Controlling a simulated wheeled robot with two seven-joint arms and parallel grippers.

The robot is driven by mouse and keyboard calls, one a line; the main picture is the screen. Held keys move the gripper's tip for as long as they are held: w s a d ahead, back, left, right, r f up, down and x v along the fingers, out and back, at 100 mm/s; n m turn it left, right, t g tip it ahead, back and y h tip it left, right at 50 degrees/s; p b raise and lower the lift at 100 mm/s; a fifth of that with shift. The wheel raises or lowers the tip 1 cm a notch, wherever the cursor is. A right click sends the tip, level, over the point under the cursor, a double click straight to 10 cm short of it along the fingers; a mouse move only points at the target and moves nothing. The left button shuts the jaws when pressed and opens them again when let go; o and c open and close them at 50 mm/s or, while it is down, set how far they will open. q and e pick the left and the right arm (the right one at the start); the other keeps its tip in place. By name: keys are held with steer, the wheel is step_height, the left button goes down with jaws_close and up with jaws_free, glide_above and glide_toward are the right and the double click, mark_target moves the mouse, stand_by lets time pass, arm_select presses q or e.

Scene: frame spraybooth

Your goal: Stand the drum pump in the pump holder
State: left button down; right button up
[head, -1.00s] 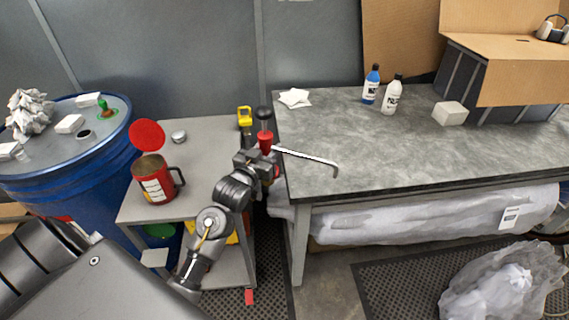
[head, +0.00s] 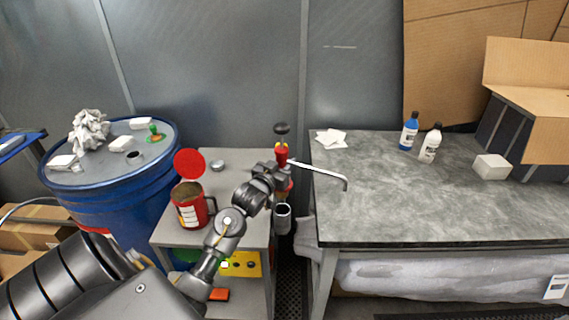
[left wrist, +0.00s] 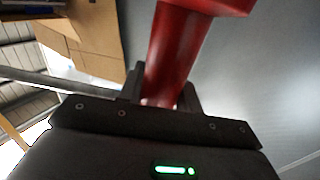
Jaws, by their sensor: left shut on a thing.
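The drum pump (head: 282,157) has a red body, a black knob on top and a pale bent spout reaching right to the bench edge. My left gripper (head: 274,172) is shut on its red body and holds it roughly upright above the right side of the grey cart. The red body also fills the upper middle of the left wrist view (left wrist: 178,52). A grey open-topped cylinder (head: 283,220), which looks like the pump holder, is at the cart's right side, just below the gripper. The pump's lower end is partly hidden by the gripper. My right gripper is out of view.
The grey cart (head: 235,185) carries a red can (head: 190,208) with its red lid raised. A blue drum (head: 115,200) stands left. The workbench (head: 395,185) at right holds a blue bottle (head: 409,132), a white bottle (head: 430,145) and a white block (head: 491,167). A narrow gap separates cart and bench.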

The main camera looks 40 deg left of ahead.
arm_select(q)
steer(key=shift+r, duration=0.4)
steer(key=shift+f+y, duration=0.15)
steer(key=shift+y, duration=0.15)
steer(key=shift+f+b, duration=1.6)
steer(key=shift+f, duration=1.2)
steer(key=shift+s+p, duration=0.1)
steer(key=shift+p, duration=0.5)
steer(key=shift+f+b, duration=1.85)
steer(key=shift+f, duration=1.05)
stand_by(0.5)
steer(key=c, duration=0.9)
jaws_free()
steer(key=shift+d, duration=0.1)
